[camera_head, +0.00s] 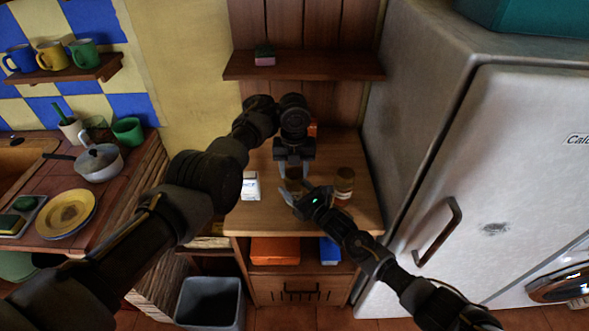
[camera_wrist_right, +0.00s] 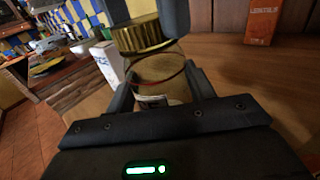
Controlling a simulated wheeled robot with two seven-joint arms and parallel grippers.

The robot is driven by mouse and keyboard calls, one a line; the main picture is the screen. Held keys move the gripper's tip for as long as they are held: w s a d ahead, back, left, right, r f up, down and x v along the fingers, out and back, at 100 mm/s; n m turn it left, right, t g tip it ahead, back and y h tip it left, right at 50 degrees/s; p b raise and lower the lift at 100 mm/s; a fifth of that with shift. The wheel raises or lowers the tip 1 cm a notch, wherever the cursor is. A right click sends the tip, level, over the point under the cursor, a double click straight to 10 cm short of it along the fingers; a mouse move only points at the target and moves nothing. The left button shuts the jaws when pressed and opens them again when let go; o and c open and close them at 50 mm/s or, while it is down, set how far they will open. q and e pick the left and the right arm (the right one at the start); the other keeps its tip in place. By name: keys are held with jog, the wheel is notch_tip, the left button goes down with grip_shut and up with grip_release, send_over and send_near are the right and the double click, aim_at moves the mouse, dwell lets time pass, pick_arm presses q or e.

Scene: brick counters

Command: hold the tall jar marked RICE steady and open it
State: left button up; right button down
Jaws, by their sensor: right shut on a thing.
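A glass jar (camera_head: 293,186) stands on the wooden counter, mostly hidden between my grippers. In the right wrist view the jar (camera_wrist_right: 160,83) has a reddish ring around its top and a pale label whose word I cannot read. My right gripper (camera_head: 298,199) is shut around its body. My left gripper (camera_head: 294,172) reaches down from above, its fingers on both sides of a gold lid (camera_wrist_right: 142,36). The lid sits over the jar, set off to the left of the ring in the right wrist view. It appears lifted clear, though the gap is hard to judge.
A second jar (camera_head: 344,184) stands close on the right. A white box (camera_head: 250,187) is on the left. An orange box reading LENTILS (camera_wrist_right: 264,20) stands behind. The fridge (camera_head: 480,190) bounds the right side; a shelf (camera_head: 305,67) hangs above.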

pick_arm(q)
jog(key=shift+c, duration=0.7)
jog(key=n, duration=0.3)
jog(key=shift+n, duration=0.3)
jog(key=n, duration=0.9)
jog(key=shift+n, duration=0.3)
jog(key=n, duration=0.3)
jog(key=o, duration=1.1)
